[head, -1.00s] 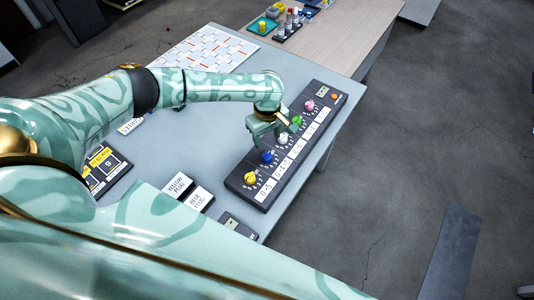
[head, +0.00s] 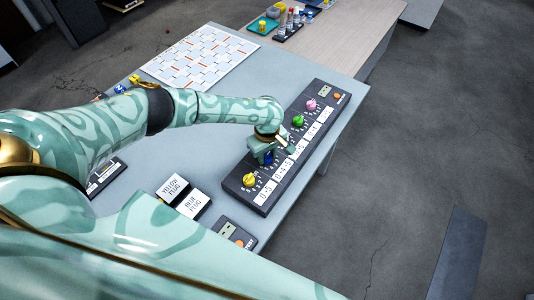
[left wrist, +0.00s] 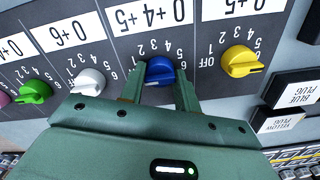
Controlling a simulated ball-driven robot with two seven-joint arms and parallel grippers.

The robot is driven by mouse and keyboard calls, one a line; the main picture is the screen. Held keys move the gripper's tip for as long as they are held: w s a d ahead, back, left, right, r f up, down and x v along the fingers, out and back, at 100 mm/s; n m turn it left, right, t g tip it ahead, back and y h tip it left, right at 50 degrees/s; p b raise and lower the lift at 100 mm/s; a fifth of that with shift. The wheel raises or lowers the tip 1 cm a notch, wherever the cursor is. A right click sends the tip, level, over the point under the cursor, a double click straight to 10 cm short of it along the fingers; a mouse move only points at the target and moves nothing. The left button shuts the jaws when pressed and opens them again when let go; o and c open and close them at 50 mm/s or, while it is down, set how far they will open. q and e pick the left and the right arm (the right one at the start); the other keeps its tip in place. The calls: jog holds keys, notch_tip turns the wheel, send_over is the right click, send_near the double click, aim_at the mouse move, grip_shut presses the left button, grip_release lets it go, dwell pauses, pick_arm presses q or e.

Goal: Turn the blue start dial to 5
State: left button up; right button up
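The blue start dial (left wrist: 160,70) is on the dark control panel (head: 336,98), between the white dial (left wrist: 88,81) and the yellow dial (left wrist: 240,61). The label above it in the left wrist view reads 0, 4, 5, upside down. My left gripper (left wrist: 159,82) has its fingers on either side of the blue dial, with small gaps seeming to show between. Whether they touch it is unclear. The dial's exact setting cannot be read. In the head view my left gripper (head: 265,153) covers most of the blue dial. My right gripper is not in view.
Green (head: 298,120) and pink (head: 311,105) dials sit further up the panel. Yellow plug (head: 173,186) and blue plug (head: 191,203) label blocks lie left of it. A small display box (head: 233,233) is near the table's front edge. A patterned board (head: 201,57) lies at the back.

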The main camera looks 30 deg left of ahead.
pick_arm(q)
jog(key=shift+r+p, duration=0.1)
jog(key=shift+p, duration=0.4)
jog(key=m+p, duration=0.3)
jog(key=p, duration=0.2)
jog(key=shift+s+d+r+p, duration=0.1)
jog(key=shift+s+d+p, duration=0.05)
jog(key=shift+p, duration=0.15)
jog(key=shift+f+m+p, duration=0.2)
jog(key=shift+m+p, duration=0.1)
jog(key=shift+m, duration=0.8)
jog(key=m, duration=0.2)
jog(key=shift+f+m, duration=0.1)
jog(key=shift+m, duration=0.3)
jog(key=m, duration=0.3)
jog(key=shift+m, duration=0.3)
jog(key=m, duration=1.2)
jog(key=shift+w+m, duration=0.2)
jog(key=shift+m, duration=0.1)
jog(key=m, duration=0.5)
jog(key=shift+m, duration=0.3)
